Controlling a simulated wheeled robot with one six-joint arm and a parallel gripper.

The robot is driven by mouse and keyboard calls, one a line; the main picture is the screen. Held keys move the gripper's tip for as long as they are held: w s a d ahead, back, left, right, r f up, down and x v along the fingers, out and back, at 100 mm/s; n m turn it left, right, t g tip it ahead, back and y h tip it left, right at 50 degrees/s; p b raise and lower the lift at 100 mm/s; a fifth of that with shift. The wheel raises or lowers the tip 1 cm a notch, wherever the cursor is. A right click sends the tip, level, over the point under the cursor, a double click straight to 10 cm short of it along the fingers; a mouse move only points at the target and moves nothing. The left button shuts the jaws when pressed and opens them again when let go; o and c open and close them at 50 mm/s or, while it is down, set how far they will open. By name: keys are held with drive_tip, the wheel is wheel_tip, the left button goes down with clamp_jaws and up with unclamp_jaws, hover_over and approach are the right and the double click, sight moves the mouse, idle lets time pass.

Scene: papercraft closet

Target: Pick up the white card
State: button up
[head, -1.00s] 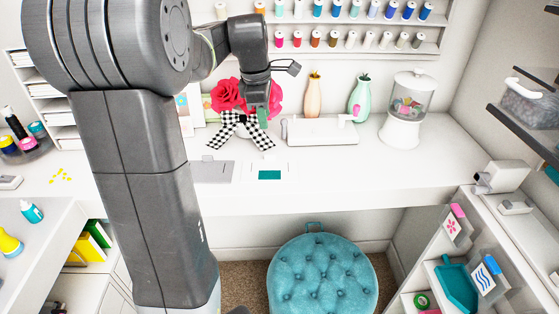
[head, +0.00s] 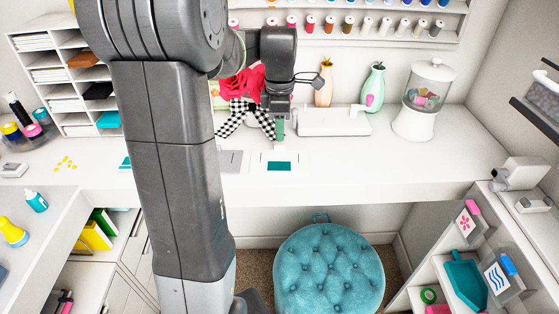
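A white card (head: 281,155) with a teal rectangle along its front part lies flat on the white desk (head: 390,165), right of a grey flat piece. My gripper (head: 280,138) points down just above and behind the card's back edge. A green strip shows at its tip. I cannot tell from this view whether the fingers are apart or together, or whether they touch the card.
A checkered bow (head: 240,120) with red paper flowers (head: 240,82) is behind my gripper. A white machine (head: 332,121), two vases and a candy jar (head: 420,100) stand at the back. A teal stool (head: 329,270) is below. The desk's front right is clear.

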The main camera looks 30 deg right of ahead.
sight(279, 159)
wheel_tip(279, 159, down, 5)
drive_tip(key=shift+s+a+r, duration=0.1)
drive_tip(key=shift+s+r, duration=0.05)
drive_tip(key=shift+r, duration=0.05)
clamp_jaws()
